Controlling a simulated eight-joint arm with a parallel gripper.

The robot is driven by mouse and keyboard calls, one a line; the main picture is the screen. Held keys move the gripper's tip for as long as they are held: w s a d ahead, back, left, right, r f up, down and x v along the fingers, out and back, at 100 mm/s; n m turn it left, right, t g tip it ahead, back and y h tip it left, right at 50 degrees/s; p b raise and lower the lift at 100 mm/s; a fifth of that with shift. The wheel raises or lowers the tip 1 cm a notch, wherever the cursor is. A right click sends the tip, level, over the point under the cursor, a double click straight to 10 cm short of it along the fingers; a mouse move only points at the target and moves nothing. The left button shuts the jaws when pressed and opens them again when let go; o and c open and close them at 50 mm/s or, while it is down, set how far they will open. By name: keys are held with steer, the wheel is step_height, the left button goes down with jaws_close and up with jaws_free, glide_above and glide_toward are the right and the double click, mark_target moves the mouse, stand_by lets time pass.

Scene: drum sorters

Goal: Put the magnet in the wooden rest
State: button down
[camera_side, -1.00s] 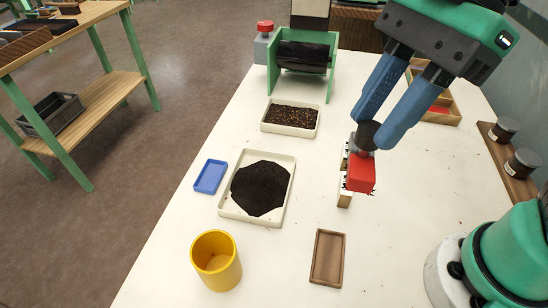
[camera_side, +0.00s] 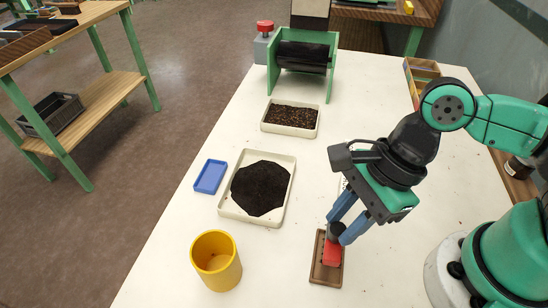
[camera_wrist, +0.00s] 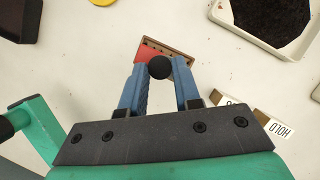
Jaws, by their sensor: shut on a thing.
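The magnet is a red block (camera_side: 333,255) with a round black knob on top. My gripper (camera_side: 337,232) is shut on the knob, its blue fingers on either side of it. The red block is over or inside the wooden rest (camera_side: 319,271), a small brown tray near the front of the table; I cannot tell whether it touches the floor of the tray. In the wrist view, the knob (camera_wrist: 160,67) is between my fingertips and hides part of the red block (camera_wrist: 146,53). A corner of the wooden rest (camera_wrist: 184,56) shows beyond it.
A yellow cup (camera_side: 216,261) stands left of the rest. A white tray of dark powder (camera_side: 289,181) and a blue dish (camera_side: 210,177) lie further back. A tray of brown grains (camera_side: 317,125) and a green-framed drum (camera_side: 303,58) are behind. Labelled blocks (camera_wrist: 278,128) stand near my gripper.

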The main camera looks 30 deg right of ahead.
steer(key=shift+f, duration=1.9)
steer(key=c, duration=0.6)
jaws_free()
steer(key=shift+f, duration=0.15)
steer(key=shift+w+v, duration=0.25)
steer(key=shift+v, duration=3.6)
steer(key=shift+w+d+r+n+t+h, duration=0.4)
steer(key=shift+w+d+n+t+h, duration=0.5)
steer(key=shift+w+d+n, duration=1.7)
steer(key=shift+w+d+r+n+t+h, duration=0.4)
steer(key=shift+w+d+n+t+h, duration=0.6)
steer(key=shift+n, duration=3.15)
steer(key=shift+w+d+r+n+t+h, duration=0.4)
steer(key=shift+w+d+n+t, duration=1.35)
steer(key=shift+n, duration=1.6)
